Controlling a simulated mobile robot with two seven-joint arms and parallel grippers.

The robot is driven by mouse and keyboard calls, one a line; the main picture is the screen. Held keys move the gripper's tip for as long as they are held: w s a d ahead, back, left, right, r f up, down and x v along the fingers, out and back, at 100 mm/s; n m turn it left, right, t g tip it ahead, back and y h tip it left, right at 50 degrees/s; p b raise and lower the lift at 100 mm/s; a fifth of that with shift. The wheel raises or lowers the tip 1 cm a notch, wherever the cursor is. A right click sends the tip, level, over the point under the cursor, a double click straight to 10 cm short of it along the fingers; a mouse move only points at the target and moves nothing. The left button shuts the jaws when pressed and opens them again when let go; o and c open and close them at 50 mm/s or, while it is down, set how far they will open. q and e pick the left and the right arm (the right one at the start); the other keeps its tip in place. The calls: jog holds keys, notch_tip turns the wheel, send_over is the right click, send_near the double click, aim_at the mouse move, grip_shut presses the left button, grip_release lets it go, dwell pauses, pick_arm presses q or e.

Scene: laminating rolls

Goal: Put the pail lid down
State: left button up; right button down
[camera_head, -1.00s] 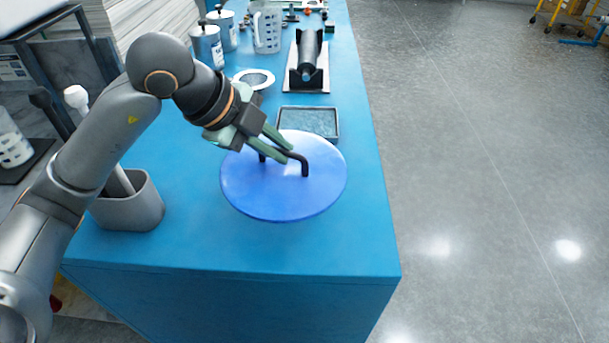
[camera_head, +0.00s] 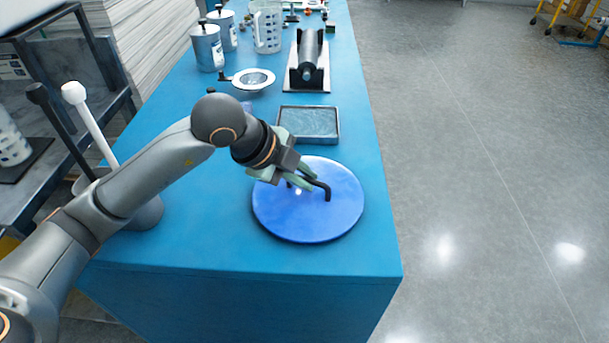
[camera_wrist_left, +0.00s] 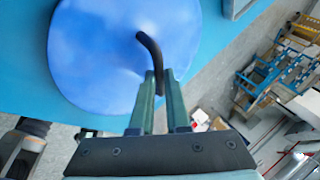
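The pail lid (camera_head: 325,222) is a round blue disc with a black bent handle (camera_head: 326,190). It is level at the near end of the blue table, on the top or very close above it; I cannot tell which. My left gripper (camera_head: 304,182) reaches in from the left with its green fingers around the handle. In the left wrist view the lid (camera_wrist_left: 95,55) fills the upper left, and the handle passes between the fingertips of the gripper (camera_wrist_left: 160,78), which look closed on it. My right gripper is not in view.
A grey rectangular tray (camera_head: 310,137) stands just behind the lid. A roller on a stand (camera_head: 307,65), a white-rimmed dish (camera_head: 254,79), canisters (camera_head: 207,48) and a jug (camera_head: 267,28) stand farther back. The table (camera_head: 230,240) is bare left of the lid and in front.

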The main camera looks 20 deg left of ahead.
pick_arm(q)
jog(key=o, duration=0.4)
jog(key=shift+r, duration=0.1)
jog(key=p+v, duration=0.1)
jog(key=v, duration=1.1)
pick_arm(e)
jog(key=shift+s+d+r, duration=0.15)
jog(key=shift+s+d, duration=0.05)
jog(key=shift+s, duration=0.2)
